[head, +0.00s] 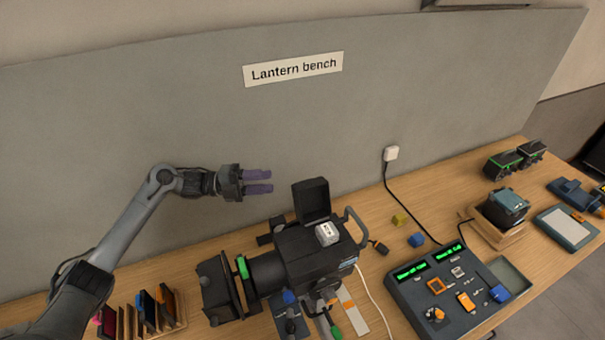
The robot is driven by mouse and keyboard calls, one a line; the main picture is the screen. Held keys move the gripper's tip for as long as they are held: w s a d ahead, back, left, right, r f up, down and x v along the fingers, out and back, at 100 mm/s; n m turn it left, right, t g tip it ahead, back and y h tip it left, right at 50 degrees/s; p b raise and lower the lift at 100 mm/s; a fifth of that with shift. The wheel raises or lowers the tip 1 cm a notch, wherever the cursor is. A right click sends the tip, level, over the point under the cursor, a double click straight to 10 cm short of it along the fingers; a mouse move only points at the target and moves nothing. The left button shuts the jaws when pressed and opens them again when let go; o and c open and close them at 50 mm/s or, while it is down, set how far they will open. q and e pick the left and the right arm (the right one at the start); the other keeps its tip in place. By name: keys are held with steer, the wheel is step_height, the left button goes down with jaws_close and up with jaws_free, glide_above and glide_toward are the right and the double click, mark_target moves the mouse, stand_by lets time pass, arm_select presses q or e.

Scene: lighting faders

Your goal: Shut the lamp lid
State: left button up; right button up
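The lamp lid (312,200) is a dark square flap that stands upright, open, on top of the black lantern (310,258). A small white block (327,234) sits on the lantern's top beside the lid. My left gripper (271,181) is to the left of the lid at about its height in the picture, apart from it. Its two purple fingers point right, with a gap between them and nothing held. My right gripper is not in the head view.
A handle (357,228) rises at the lantern's right rear. A control console (450,290) stands at right, with a cable running to a wall plug (391,153). Slotted coloured frames (150,308) stand at front left. Small yellow and blue blocks lie behind the console.

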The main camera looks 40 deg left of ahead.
mark_target(303, 183)
arm_select(q)
steer(key=shift+w+a+f+p+x, duration=0.15)
steer(key=shift+p+x, duration=0.35)
steer(key=shift+x, duration=1.3)
steer(key=shift+w+f+p+x, duration=0.1)
steer(key=shift+f+p+x, duration=0.3)
steer(key=shift+x, duration=1.4)
steer(key=shift+w+a+f+p+x, duration=0.1)
steer(key=shift+p+x, duration=0.5)
steer(key=shift+x, duration=1.2)
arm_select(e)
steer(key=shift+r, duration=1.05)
arm_select(q)
steer(key=shift+s, duration=0.1)
steer(key=c, duration=0.7)
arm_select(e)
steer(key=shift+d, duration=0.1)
